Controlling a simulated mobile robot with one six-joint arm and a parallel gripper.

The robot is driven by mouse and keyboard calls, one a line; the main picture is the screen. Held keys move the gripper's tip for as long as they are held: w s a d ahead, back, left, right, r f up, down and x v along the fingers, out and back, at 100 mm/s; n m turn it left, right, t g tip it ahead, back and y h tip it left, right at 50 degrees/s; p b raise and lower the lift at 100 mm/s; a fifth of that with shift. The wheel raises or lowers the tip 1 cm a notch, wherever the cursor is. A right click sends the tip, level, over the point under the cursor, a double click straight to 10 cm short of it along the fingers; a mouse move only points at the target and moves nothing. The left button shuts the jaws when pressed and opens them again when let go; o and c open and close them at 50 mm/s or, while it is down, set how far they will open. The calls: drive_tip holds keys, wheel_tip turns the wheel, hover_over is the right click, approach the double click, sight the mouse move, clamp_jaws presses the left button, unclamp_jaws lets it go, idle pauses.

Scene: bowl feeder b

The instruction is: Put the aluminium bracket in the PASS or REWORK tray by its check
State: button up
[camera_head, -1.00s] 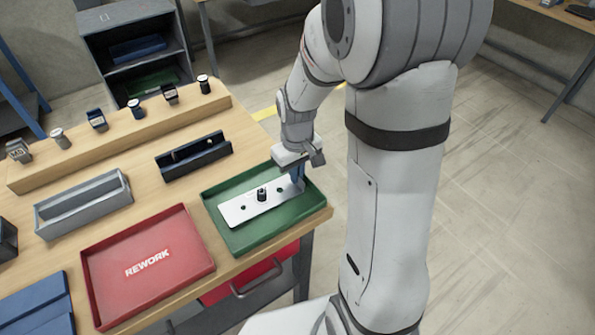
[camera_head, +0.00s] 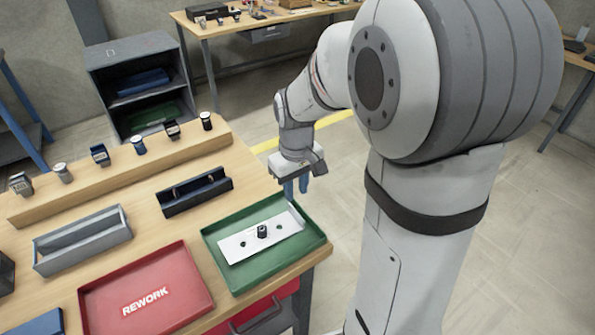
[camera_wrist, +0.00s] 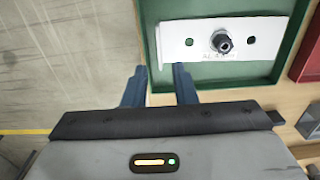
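The aluminium bracket (camera_head: 262,238), a pale flat plate with holes and a dark round part at its middle, lies in the green tray (camera_head: 240,283). In the wrist view the bracket (camera_wrist: 184,50) shows its holes, the dark part and small unreadable marking. My gripper (camera_head: 296,188) is above and beyond the tray's far right edge, apart from the bracket. In the wrist view its two blue fingers (camera_wrist: 160,70) stand apart with nothing between them. The red REWORK tray (camera_head: 180,270) is empty, left of the green tray. No PASS lettering is visible on the green tray.
A grey open bin (camera_head: 80,252) and a dark slotted holder (camera_head: 195,193) stand on the bench behind the trays. A wooden ledge (camera_head: 110,176) carries several small devices. A shelf unit (camera_head: 140,85) stands behind. Open floor lies right of the bench.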

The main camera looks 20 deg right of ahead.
drive_tip(key=s+r+m+t, duration=0.1)
drive_tip(key=s+r, duration=0.2)
drive_tip(key=s, duration=0.4)
drive_tip(key=s+r+m+t, duration=0.1)
drive_tip(key=s+r+m, duration=0.1)
drive_tip(key=s+r, duration=0.2)
drive_tip(key=s, duration=0.3)
drive_tip(key=shift+d+m+t, duration=0.25)
drive_tip(key=shift+m+t, duration=0.05)
drive_tip(key=shift+t, duration=0.1)
idle(0.7)
